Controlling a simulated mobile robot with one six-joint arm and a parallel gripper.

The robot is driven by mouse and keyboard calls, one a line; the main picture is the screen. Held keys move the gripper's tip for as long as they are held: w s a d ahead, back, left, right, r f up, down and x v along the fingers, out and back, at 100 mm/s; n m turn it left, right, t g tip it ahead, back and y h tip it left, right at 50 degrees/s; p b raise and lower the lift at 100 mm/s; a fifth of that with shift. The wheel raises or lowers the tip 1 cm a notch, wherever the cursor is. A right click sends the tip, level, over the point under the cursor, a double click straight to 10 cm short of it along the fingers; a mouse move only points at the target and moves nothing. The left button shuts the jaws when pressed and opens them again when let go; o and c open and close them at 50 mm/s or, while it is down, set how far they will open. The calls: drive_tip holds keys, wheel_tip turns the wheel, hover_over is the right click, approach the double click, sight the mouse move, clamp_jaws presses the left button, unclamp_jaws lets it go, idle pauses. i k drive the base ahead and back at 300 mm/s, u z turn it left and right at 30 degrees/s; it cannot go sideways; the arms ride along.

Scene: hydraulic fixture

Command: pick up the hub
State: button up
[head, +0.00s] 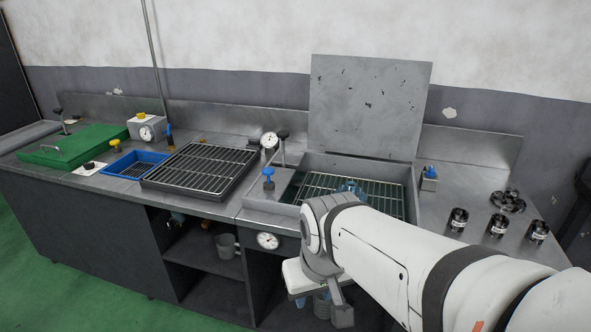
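A dark metal part with several round lobes (508,201) lies on the steel bench at the far right; it may be the hub, but I cannot be sure. Three short metal cylinders (497,225) stand in front of it, apart from each other. My gripper (322,302) is low at the front of the bench, below the top's front edge and well to the left of these parts. My wrist partly hides it, and I cannot tell whether its fingers are open or hold anything.
An open basin (312,163) with a grate and raised lid (365,105) stands behind my arm; a bluish item (350,187) shows inside. A black grated tray (200,168), blue tray (134,166) and green cover (80,143) lie left. Valves and gauges stick up between.

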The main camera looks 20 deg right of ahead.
sight(351, 187)
drive_tip(key=u, duration=0.05)
drive_tip(key=i, duration=0.95)
drive_tip(key=z, duration=0.05)
